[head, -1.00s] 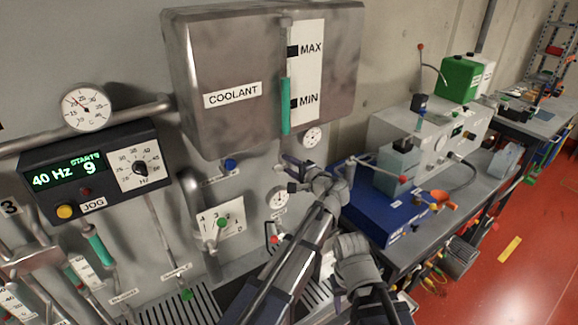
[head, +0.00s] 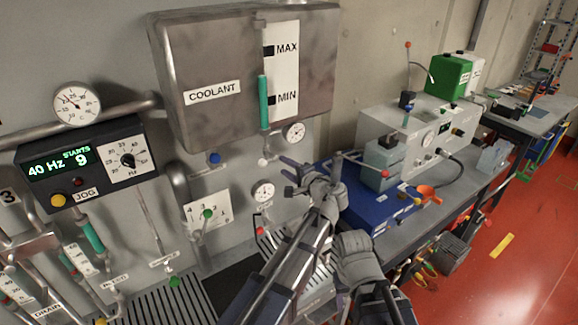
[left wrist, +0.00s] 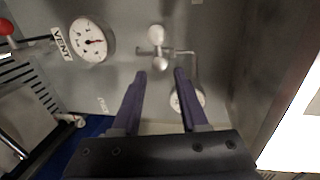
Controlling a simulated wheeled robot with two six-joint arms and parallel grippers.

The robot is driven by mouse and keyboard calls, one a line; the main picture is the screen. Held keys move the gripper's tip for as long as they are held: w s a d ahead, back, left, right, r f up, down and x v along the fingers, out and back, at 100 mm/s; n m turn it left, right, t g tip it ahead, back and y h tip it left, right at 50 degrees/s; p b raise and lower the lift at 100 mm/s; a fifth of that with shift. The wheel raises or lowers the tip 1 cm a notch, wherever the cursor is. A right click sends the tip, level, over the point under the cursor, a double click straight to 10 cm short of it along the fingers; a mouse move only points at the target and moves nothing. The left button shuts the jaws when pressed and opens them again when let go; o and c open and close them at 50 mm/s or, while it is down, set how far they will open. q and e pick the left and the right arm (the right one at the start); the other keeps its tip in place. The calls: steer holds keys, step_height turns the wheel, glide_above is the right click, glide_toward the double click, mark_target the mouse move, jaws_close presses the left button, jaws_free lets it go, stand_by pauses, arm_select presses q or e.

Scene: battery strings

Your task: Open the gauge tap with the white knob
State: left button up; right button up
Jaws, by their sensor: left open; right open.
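The gauge tap's white knob (head: 263,162) sits on the grey wall panel below the coolant sight tube. A small round gauge (head: 294,132) is up and right of it. In the left wrist view, the white knob (left wrist: 155,33) is just beyond my fingertips, with a pale rounded part close below it. A thin pipe runs from it toward the gauge (left wrist: 187,101), partly hidden by a finger. My left gripper (head: 288,176) is open and empty. Its two purple fingers (left wrist: 160,73) point toward the knob without visibly touching it. My right gripper is not visible.
A second gauge (left wrist: 90,40) beside a VENT label and a red knob (left wrist: 6,27) are left in the wrist view. The coolant tank (head: 213,60) overhangs above. A blue box (head: 370,205) stands on the bench to the right.

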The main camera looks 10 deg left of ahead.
arm_select(q)
steer(key=s+a+f+n+g+h, duration=0.3)
steer(key=s+f+n+g, duration=0.1)
steer(key=s+f, duration=0.4)
steer(key=s+a+f+n+g+h, duration=0.2)
steer(key=s+f+n+g+h, duration=0.15)
steer(key=s+f, duration=0.4)
steer(key=s+d+f+m+g+h+b, duration=0.2)
steer(key=s+d+f+g+h+b, duration=0.1)
steer(key=s+d+f+b, duration=1)
step_height(320, 180, down, 3)
steer(key=shift+s+d+f+g+h+b, duration=0.1)
steer(key=shift+s+d+g+h+b, duration=0.4)
steer(key=shift+d, duration=0.7)
arm_select(e)
step_height(320, 180, down, 14)
steer(key=shift+a, duration=0.2)
